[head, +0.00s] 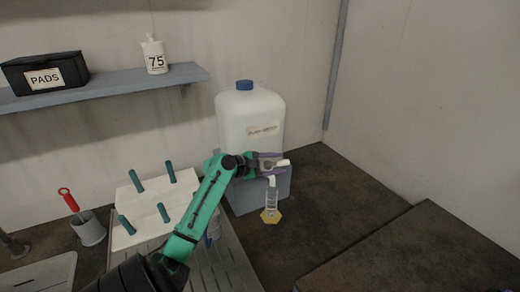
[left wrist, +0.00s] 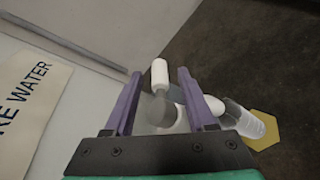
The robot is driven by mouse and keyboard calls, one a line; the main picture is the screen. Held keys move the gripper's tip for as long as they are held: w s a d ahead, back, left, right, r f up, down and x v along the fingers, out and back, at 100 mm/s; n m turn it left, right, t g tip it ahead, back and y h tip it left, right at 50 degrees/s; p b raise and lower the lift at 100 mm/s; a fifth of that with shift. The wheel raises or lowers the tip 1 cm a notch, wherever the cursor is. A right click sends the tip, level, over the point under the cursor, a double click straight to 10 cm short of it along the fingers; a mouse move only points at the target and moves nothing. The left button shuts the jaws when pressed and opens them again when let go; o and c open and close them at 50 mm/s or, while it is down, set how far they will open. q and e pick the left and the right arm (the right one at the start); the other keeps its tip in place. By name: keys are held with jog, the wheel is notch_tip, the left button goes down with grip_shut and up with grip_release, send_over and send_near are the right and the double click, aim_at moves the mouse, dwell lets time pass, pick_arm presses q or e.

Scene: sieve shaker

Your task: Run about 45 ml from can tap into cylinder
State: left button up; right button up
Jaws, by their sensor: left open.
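The can (head: 250,108) is a big whitish jug with a blue cap, standing on a grey block. Its white tap (head: 284,163) sticks out low on its front; in the left wrist view the tap's white handle (left wrist: 160,73) lies between my fingers. The clear cylinder (head: 271,198) stands upright on a yellow six-sided foot below the tap; it also shows in the left wrist view (left wrist: 243,119). Its liquid level cannot be read. My left gripper (head: 274,163) is open around the tap handle, with gaps on both sides (left wrist: 160,76). My right gripper is out of view.
A white peg rack (head: 147,205) with teal pegs and a grey cup (head: 89,230) with a red-handled tool stand at left. A shelf (head: 120,84) holds a black PADS box (head: 45,73) and a bottle marked 75 (head: 155,57). The dark counter right of the cylinder is clear.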

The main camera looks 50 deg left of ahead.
pick_arm(q)
jog(key=b+v, duration=0.2)
jog(key=v, duration=1.1)
jog(key=shift+s, duration=0.15)
dwell(5.5)
